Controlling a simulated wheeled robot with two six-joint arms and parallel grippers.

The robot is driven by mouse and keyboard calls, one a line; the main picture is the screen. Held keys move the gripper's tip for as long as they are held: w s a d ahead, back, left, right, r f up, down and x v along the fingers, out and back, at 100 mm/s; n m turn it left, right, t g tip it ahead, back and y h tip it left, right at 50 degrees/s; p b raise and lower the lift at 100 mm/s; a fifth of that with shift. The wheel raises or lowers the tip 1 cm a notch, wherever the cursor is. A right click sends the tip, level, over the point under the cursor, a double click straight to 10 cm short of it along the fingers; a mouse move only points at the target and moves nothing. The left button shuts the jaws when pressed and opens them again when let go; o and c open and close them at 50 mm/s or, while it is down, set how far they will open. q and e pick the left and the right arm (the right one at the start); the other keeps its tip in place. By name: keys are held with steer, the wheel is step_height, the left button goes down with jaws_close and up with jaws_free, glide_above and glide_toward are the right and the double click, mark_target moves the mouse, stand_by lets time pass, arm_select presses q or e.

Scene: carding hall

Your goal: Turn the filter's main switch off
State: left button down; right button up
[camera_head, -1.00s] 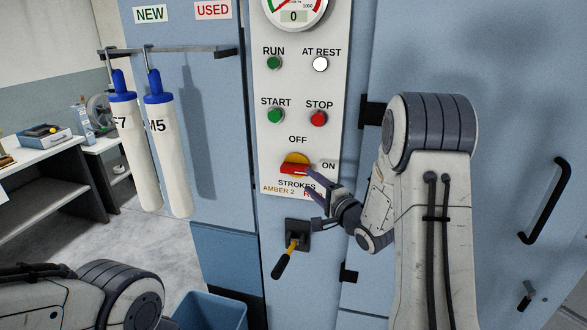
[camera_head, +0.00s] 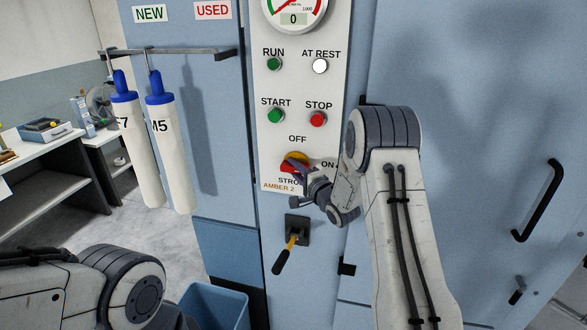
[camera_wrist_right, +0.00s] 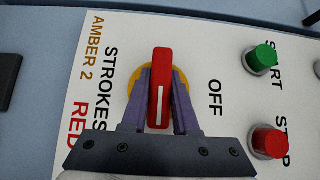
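The main switch is a red handle on a yellow disc (camera_head: 291,157) on the white control panel, between the OFF and ON labels. In the right wrist view the red handle (camera_wrist_right: 160,85) has its white line pointing down, crosswise to the OFF label and toward the ON side. My right gripper (camera_head: 299,168) is at the switch. In the right wrist view its purple fingers (camera_wrist_right: 160,95) lie close along both sides of the handle and look shut on it. My fingers partly cover the handle in the head view. My left gripper is out of view.
Green START (camera_head: 275,115) and red STOP (camera_head: 317,119) buttons sit above the switch. A lever with a yellow shaft (camera_head: 291,241) is below. Two white filter sleeves (camera_head: 171,150) hang at left. A blue bin (camera_head: 214,305) stands below. A black door handle (camera_head: 540,200) is at right.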

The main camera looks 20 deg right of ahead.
jaws_close()
